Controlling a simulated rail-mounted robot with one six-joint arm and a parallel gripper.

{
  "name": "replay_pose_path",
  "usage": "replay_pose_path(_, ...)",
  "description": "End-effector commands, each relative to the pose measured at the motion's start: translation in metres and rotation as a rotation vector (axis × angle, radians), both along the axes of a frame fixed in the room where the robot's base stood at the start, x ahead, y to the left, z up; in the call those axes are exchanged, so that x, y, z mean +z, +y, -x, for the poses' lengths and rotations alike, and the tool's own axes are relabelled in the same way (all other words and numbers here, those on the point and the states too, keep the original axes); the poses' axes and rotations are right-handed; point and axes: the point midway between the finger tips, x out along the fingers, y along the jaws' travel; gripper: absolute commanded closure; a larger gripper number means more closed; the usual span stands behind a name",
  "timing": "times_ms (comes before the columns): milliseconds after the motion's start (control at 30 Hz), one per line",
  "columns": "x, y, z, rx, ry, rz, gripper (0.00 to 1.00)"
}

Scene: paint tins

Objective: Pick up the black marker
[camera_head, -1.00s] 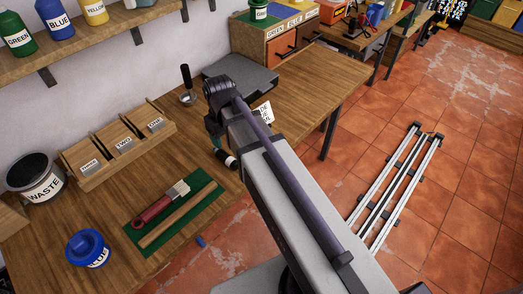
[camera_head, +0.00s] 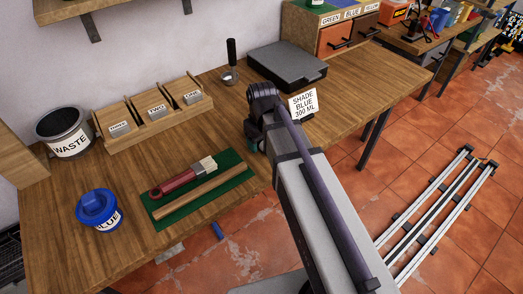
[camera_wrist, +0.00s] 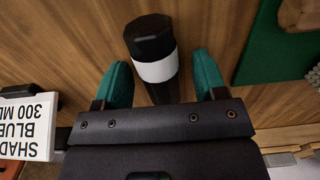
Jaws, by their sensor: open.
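The black marker (camera_wrist: 150,38), a black cylinder with a white band, shows in the wrist view. Its banded part lies between the two teal fingers of my gripper (camera_wrist: 162,76), with a gap on each side. My gripper is open. The marker's far part is hidden behind the gripper body, and I cannot tell whether it stands or lies. In the head view my arm hides the marker, and only a bit of teal finger (camera_head: 253,147) shows over the bench near its front edge.
A green mat (camera_head: 168,218) with a brush (camera_head: 178,182) and a wooden stick lies left of my arm. A blue tin (camera_head: 99,212), a waste tub (camera_head: 63,133) and a slotted wooden rack (camera_head: 152,113) stand further left. A shade card (camera_head: 303,104) and a grey case (camera_head: 287,66) are behind my arm.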

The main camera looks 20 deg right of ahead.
Motion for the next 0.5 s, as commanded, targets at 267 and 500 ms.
replay_pose_path(267,0.0002,-0.0001,0.0001,0.000,0.000,0.000,0.43)
replay_pose_path(500,0.0002,-0.0001,0.0001,0.000,0.000,0.000,0.66)
